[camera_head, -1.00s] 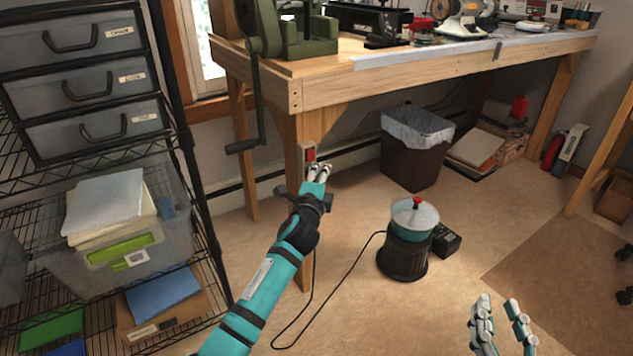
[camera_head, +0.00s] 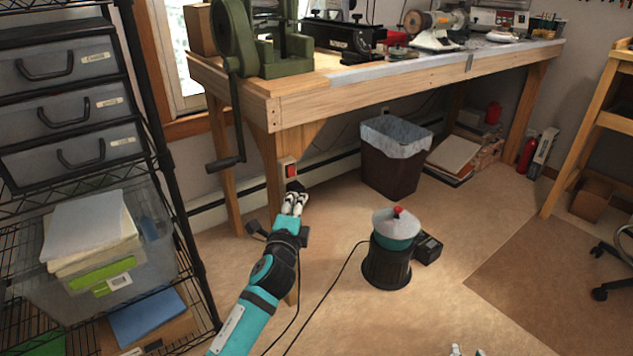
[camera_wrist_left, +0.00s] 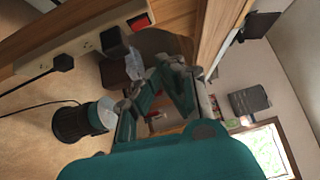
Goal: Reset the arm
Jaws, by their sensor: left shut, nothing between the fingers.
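My left gripper (camera_head: 294,203) is shut and empty, at the end of my teal arm, just in front of and below the red switch (camera_head: 291,170) on the workbench leg. A small gap shows between the fingertips and the switch. In the left wrist view, the left gripper's fingers (camera_wrist_left: 163,88) show with nothing between them, and the red switch (camera_wrist_left: 140,21) sits on a pale strip above them. Only the fingertips of my right gripper (camera_head: 466,351) show at the bottom edge, apart, with nothing visible between them.
A bin (camera_head: 393,172) stands under the wooden workbench (camera_head: 330,112). A wire shelf (camera_head: 185,250) stands close on the left.

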